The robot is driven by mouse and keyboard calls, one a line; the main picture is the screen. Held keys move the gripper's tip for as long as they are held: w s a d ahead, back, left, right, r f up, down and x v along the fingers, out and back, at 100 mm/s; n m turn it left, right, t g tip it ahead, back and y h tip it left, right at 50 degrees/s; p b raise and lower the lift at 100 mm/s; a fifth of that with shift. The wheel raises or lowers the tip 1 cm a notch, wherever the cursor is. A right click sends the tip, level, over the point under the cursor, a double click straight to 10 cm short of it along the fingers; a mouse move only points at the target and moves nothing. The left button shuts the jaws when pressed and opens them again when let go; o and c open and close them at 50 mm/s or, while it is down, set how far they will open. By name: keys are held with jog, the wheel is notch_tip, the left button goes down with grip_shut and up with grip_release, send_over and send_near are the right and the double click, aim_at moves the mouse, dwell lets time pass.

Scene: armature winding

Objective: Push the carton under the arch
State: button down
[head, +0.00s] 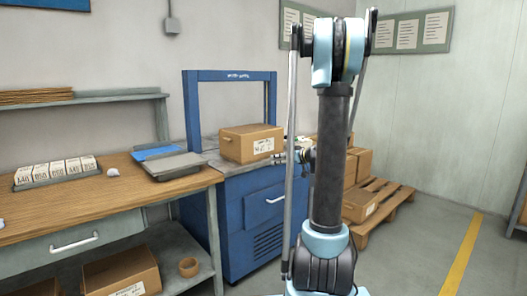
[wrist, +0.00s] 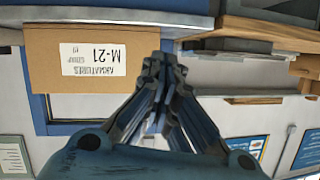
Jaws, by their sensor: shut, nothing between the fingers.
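The carton (head: 247,144) is a closed brown box with a white label, upright on the top of a blue machine (head: 262,203). The blue arch (head: 228,76) rises from that top; the carton stands in front of it, hiding the foot of its right post. In the wrist view, which is upside down, the carton (wrist: 95,95) shows its M-21 label. My gripper (wrist: 162,65) is shut and empty, its tips overlapping the carton's right edge in that view; I cannot tell if they touch. In the head view my gripper (head: 305,157) is right of the carton, partly hidden by my arm.
A wooden bench (head: 95,197) with a grey scale (head: 170,163) and a tray of labelled packets (head: 55,171) stands left of the machine. More cartons (head: 358,203) sit on a pallet (head: 385,204) at right. The floor at right (head: 410,262) is clear.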

jog(key=w+d+f+t, duration=0.1)
jog(key=w+d+t, duration=0.3)
jog(key=w+d, duration=0.5)
jog(key=x, duration=1.3)
jog(key=shift+a+y, duration=0.3)
jog(key=shift+a, duration=0.15)
jog(key=shift+w+r, duration=0.15)
